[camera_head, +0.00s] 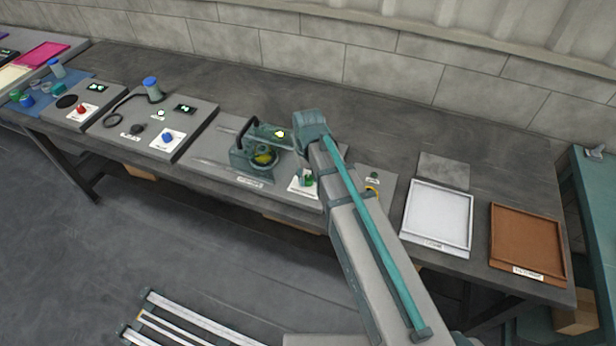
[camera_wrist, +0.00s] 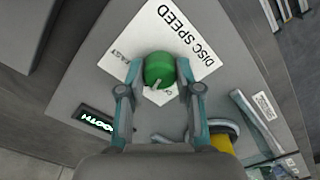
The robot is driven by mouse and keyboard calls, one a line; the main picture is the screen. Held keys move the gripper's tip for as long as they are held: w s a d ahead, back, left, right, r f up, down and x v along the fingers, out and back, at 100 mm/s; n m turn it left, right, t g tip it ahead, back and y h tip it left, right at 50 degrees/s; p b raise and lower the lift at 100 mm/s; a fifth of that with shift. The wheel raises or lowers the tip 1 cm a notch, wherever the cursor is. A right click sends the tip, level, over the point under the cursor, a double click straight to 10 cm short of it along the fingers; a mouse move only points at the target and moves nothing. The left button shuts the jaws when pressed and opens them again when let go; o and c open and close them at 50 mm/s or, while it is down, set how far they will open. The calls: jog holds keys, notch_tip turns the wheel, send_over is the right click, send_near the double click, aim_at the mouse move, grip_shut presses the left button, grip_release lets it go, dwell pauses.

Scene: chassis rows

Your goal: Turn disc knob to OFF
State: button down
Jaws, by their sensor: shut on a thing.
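The disc knob (camera_wrist: 159,69) is a round green knob with a pale pointer. It sits on a white plate (camera_wrist: 192,32) marked DISC SPEED in the wrist view. My gripper (camera_wrist: 158,82) has one finger on each side of the knob and is shut on it. The pointer leans toward the lower left of that view, near a label partly hidden by the knob and fingers. In the head view the green knob (camera_head: 308,181) shows small beside my arm, on the white plate (camera_head: 297,186).
A grey machine with a yellow disc (camera_head: 264,159) stands left of the knob. A lit display (camera_wrist: 97,119) is close to my fingers in the wrist view. A white tray (camera_head: 408,222) and a brown tray (camera_head: 495,238) lie to the right. Other panels with knobs are at left.

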aim_at(308, 178)
jog(key=n, duration=0.4)
jog(key=shift+n, duration=2.2)
jog(key=c, duration=0.8)
grip_release()
jog(key=shift+o, duration=0.2)
jog(key=shift+r, duration=0.15)
notch_tip(308, 178, up, 12)
jog(key=shift+f, duration=0.2)
